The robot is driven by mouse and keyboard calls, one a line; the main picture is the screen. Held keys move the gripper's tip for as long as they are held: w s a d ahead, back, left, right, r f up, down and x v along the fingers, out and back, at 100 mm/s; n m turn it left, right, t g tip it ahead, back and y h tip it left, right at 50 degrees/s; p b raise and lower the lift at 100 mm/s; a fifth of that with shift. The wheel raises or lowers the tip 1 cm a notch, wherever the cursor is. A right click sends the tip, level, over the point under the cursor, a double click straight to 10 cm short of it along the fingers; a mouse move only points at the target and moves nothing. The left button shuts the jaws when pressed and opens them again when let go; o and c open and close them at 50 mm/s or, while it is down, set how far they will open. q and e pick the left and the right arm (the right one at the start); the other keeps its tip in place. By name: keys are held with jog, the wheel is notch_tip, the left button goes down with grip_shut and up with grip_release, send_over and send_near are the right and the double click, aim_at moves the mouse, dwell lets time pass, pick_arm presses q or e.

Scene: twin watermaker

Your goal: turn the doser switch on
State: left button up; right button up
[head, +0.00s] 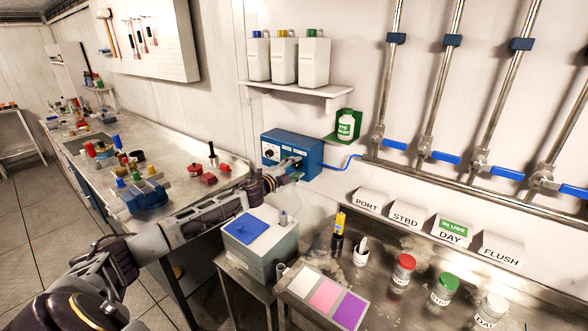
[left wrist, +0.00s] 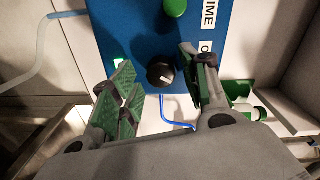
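The doser (head: 300,145) is a blue box against the wall in the head view. Its blue face (left wrist: 140,30) fills the top of the left wrist view, with a round black knob (left wrist: 160,75) near its lower edge. I take this knob for the switch; its setting is too dark to read. A label beginning with "O", partly hidden, is to its right. A green button (left wrist: 175,7) is above, by a label reading "IME". My left gripper (head: 288,173) is at the doser's front, its open fingers (left wrist: 157,72) on either side of the knob, apparently not touching it. My right gripper is out of view.
A blue tube (head: 345,163) runs from the doser toward the pipes. A green bracket with a white bottle (head: 346,125) is close on the right. A grey box with a blue lid patch (head: 262,243) stands below my left forearm. A shelf (head: 300,91) with white bottles is above.

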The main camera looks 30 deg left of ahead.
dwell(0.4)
pick_arm(q)
jog(key=shift+s, duration=0.2)
jog(key=s+a, duration=0.1)
jog(key=s, duration=1)
jog(key=shift+s+r, duration=0.15)
jog(key=shift+s, duration=0.05)
dwell(1.3)
jog(key=shift+a, duration=0.1)
dwell(0.8)
